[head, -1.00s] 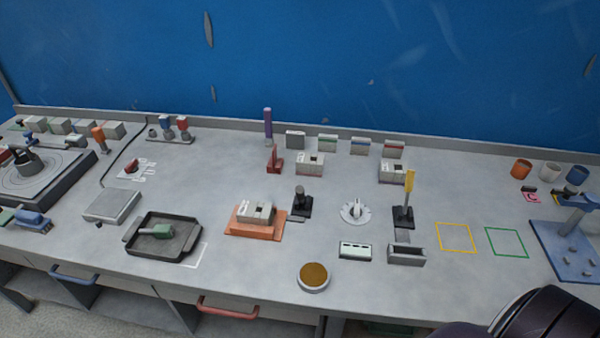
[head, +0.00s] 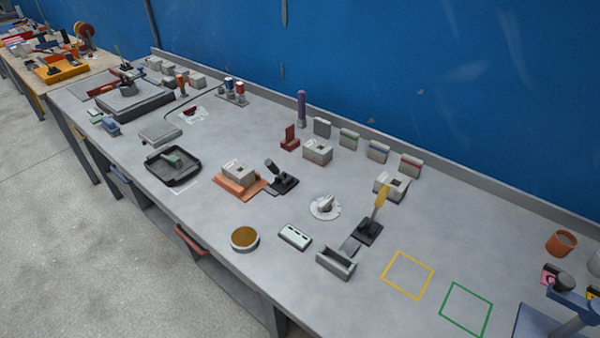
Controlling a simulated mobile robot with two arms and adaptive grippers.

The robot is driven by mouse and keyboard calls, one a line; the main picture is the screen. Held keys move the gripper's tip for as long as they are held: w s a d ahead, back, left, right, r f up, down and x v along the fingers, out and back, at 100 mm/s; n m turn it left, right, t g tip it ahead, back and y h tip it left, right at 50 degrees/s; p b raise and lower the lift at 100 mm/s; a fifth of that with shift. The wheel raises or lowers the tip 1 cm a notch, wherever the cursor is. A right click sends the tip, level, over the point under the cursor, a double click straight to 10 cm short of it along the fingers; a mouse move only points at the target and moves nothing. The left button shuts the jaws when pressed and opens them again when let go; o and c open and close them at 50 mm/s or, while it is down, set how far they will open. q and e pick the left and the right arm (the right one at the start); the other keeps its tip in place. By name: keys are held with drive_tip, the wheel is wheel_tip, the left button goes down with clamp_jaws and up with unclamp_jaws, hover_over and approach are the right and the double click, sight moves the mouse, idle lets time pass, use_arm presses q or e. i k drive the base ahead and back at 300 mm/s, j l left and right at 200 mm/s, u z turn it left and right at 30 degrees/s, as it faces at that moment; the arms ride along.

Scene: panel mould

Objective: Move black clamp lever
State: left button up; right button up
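The black clamp lever (head: 272,169) is a short dark handle with a rounded end. It leans up and to the left from its black base (head: 285,184) in the middle of the bench. It stands just right of an orange fixture (head: 225,190) that holds a grey-white block (head: 239,174). Neither of my grippers is in view, and nothing touches the black lever.
A white round dial (head: 325,207) lies between the two clamps. In front are a brown-topped round dish (head: 244,239), a pale slotted block (head: 294,236) and a grey open trough (head: 336,263). A dark tray (head: 173,180) lies left.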

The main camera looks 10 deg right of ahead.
sight(270, 164)
drive_tip(key=z, duration=0.4)
drive_tip(key=i+j+z, duration=0.1)
drive_tip(key=j+z, duration=1.45)
drive_tip(key=k, duration=0.05)
